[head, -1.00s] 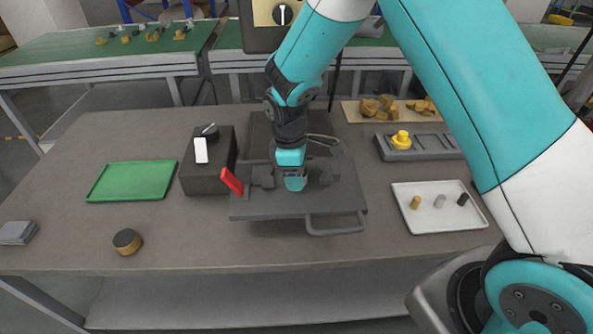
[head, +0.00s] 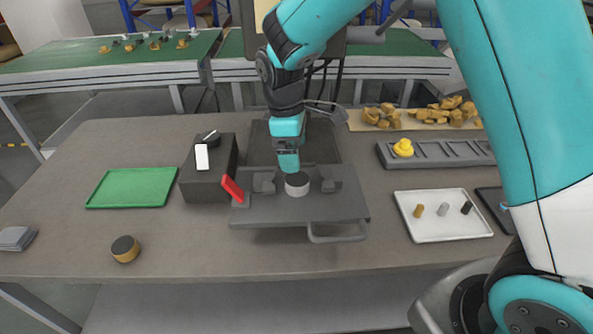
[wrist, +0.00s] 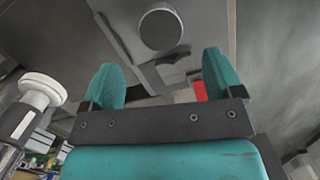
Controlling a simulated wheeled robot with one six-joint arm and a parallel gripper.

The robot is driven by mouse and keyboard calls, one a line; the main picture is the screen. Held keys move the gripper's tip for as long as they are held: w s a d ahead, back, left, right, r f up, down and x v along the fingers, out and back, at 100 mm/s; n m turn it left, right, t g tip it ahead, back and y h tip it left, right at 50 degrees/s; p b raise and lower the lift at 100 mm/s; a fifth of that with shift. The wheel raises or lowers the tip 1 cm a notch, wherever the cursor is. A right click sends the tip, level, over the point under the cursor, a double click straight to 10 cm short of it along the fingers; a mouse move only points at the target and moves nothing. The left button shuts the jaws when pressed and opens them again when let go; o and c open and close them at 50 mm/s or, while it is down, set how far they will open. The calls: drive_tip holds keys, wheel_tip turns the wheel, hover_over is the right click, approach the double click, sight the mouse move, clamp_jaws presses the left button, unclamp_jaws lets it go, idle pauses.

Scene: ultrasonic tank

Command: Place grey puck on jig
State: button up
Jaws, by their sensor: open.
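The grey puck (head: 297,189) stands upright on the dark jig plate (head: 260,212), between two small grey blocks. The plate has a front handle and a red lever (head: 233,189) on its left. My gripper (head: 289,170) is open and empty, just behind and above the puck in the head view. In the wrist view the puck (wrist: 161,29) shows as a round grey face beyond the open fingertips (wrist: 160,62), apart from both. The red lever (wrist: 200,91) shows near the right finger.
Left of the jig are a dark control box (head: 208,180) and a green tray (head: 132,185). A white tray (head: 436,230) with small cylinders and a grey slotted rack (head: 460,153) are on the right. The front centre table is clear.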

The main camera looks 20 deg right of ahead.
drive_tip(key=s+a+r+m+y, duration=0.1)
drive_tip(key=s+r, duration=0.3)
drive_tip(key=s, duration=0.4)
drive_tip(key=s+a+r+m+y, duration=0.1)
drive_tip(key=s+r, duration=0.3)
drive_tip(key=s, duration=0.5)
drive_tip(key=s+a+r+m+y, duration=0.1)
drive_tip(key=s+r+m+y, duration=0.2)
drive_tip(key=s, duration=0.5)
drive_tip(key=shift+s+a+r+t, duration=0.15)
drive_tip(key=shift+a+r+t, duration=0.2)
drive_tip(key=shift+r, duration=0.3)
